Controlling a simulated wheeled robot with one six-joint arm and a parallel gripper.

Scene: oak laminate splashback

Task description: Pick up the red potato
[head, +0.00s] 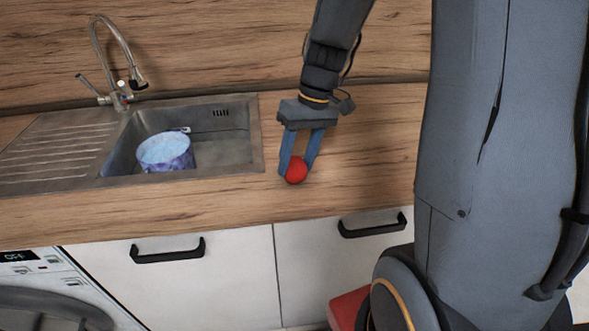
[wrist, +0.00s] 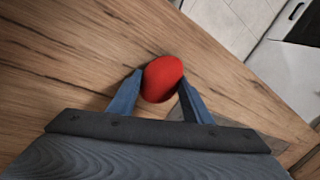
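The red potato (head: 296,170) is a smooth, rounded red thing on the wooden counter, to the right of the sink. It also shows in the wrist view (wrist: 162,78). My gripper (head: 297,168) reaches down from above, with its two blue fingers on either side of the potato. In the wrist view the fingertips (wrist: 161,80) appear to touch both sides of the potato, so the gripper looks shut on it. The potato is at or very close to the counter surface; I cannot tell whether there is a gap beneath it.
A metal sink (head: 225,150) lies to the left, holding a blue-and-purple pot (head: 166,153), with a faucet (head: 120,90) behind. The wooden counter (head: 370,135) is clear around the potato. Its front edge is near, above white cabinets (head: 180,285). The splashback (head: 220,40) rises behind.

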